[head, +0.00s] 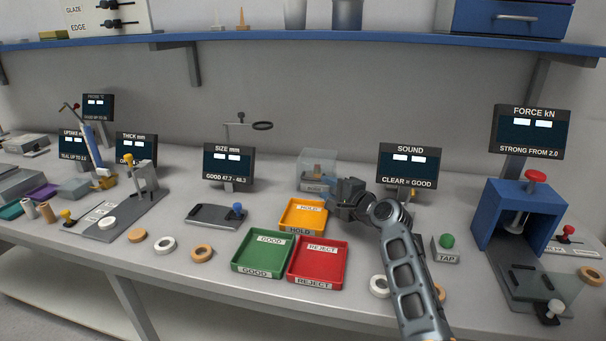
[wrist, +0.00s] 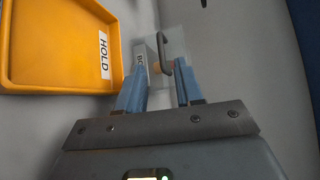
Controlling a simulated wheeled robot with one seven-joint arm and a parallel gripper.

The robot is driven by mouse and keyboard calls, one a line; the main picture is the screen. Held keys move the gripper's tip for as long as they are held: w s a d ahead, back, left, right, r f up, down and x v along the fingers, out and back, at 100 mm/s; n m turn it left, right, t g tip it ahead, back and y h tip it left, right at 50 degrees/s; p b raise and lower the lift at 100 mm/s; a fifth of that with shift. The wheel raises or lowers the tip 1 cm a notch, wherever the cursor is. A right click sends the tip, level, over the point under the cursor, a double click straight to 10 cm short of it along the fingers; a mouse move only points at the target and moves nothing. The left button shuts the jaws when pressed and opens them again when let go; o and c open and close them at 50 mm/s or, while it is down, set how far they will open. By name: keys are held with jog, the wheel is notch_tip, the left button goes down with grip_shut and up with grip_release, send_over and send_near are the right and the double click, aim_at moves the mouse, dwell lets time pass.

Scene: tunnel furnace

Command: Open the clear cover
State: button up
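A small clear box-like cover (head: 318,164) stands on the bench behind the orange HOLD tray, with a labelled base and a small brownish item showing inside. In the wrist view the clear cover (wrist: 176,42) has a dark curved handle (wrist: 161,50). My gripper (head: 340,196) is at the right front of the cover in the head view. In the wrist view its two blue fingers (wrist: 161,76) are apart, with the handle seen between and just beyond their tips. I cannot tell whether either finger touches the handle. The cover appears shut.
The orange HOLD tray (head: 303,212) lies close in front of the cover, with the green GOOD tray (head: 262,252) and red REJECT tray (head: 318,260) nearer. The SOUND display (head: 408,165) stands to the right. A blue press (head: 530,215) is farther right.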

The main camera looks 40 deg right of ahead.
aim_at(316, 174)
jog(key=w, duration=0.5)
jog(key=w+f, duration=0.1)
jog(key=w, duration=0.1)
jog(key=shift+w+d, duration=0.15)
jog(key=shift+d, duration=0.25)
grip_shut()
